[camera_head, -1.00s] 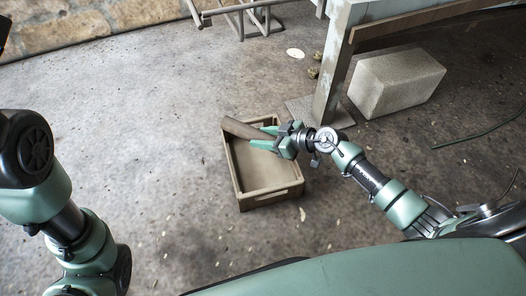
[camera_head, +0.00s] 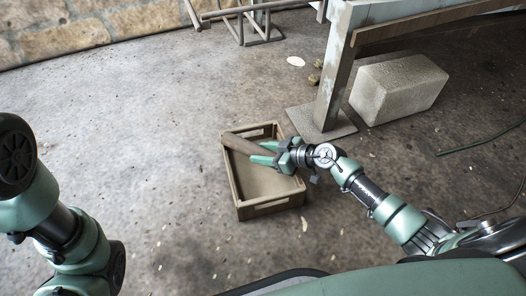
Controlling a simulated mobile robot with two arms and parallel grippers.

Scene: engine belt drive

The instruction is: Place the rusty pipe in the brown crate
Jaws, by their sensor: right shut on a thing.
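The rusty pipe (camera_head: 240,143) is a brown cylinder at the upper left of the brown crate (camera_head: 263,209). My right gripper (camera_head: 264,154) is shut on the pipe, with its green fingers over the crate's opening. The pipe's far left end lies over or at the crate's left rim; I cannot tell whether it touches the rim. The fingers hide its right part. The crate stands upright on the floor, and its visible bottom is bare. My left arm shows at the left edge, but its gripper is out of view.
A pale concrete block (camera_head: 398,88) lies right of a table leg (camera_head: 334,75) on a flat foot plate, close behind the crate. A metal pipe frame (camera_head: 258,25) stands at the back. The floor left of the crate is clear.

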